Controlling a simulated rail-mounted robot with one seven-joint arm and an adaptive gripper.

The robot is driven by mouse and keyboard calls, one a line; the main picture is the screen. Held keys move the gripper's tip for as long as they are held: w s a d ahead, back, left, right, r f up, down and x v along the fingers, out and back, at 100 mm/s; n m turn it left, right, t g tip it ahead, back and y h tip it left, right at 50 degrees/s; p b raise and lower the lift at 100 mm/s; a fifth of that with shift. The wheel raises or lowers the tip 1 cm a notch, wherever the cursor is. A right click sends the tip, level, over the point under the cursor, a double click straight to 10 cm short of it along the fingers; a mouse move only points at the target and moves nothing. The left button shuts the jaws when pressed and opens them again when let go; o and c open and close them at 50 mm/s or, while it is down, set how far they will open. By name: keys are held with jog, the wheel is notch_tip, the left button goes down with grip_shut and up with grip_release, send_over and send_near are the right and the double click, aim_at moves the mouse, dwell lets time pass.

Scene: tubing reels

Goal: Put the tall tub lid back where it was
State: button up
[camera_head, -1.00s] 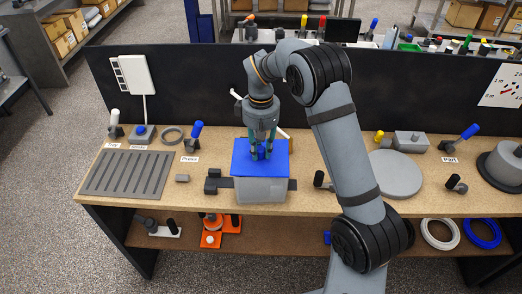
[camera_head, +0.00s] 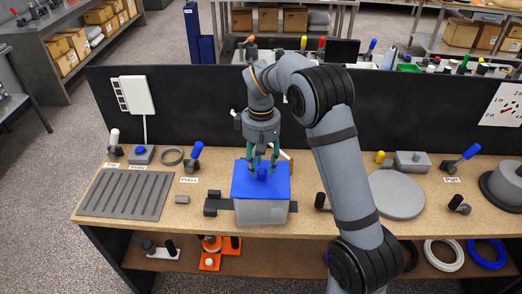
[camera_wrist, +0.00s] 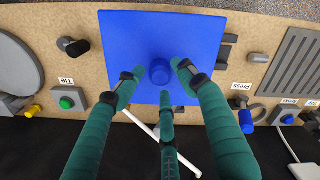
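The blue square lid (camera_head: 243,186) with its round blue knob (camera_wrist: 159,72) lies on top of the grey tub (camera_head: 262,212) near the middle of the bench. The lid appears to sit flat and covers the tub's opening. My gripper (camera_head: 262,168) is over the lid with its green fingers spread. In the wrist view, the fingertips (camera_wrist: 160,80) stand around the knob with gaps between them and it. They hold nothing. The lid's underside and the tub's inside are hidden.
Dark clamp pieces (camera_head: 219,205) stand left of the tub. A slotted grey plate (camera_head: 125,194) lies at the left and a grey disc (camera_head: 396,195) at the right. A dark panel (camera_head: 205,110) stands behind the bench. A white rod (camera_wrist: 150,130) shows behind the lid.

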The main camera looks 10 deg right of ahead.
aim_at(261, 170)
notch_tip(261, 170, up, 9)
jog(key=shift+f, duration=0.2)
dwell(0.4)
notch_tip(261, 170, down, 12)
jog(key=shift+r, duration=0.25)
dwell(0.4)
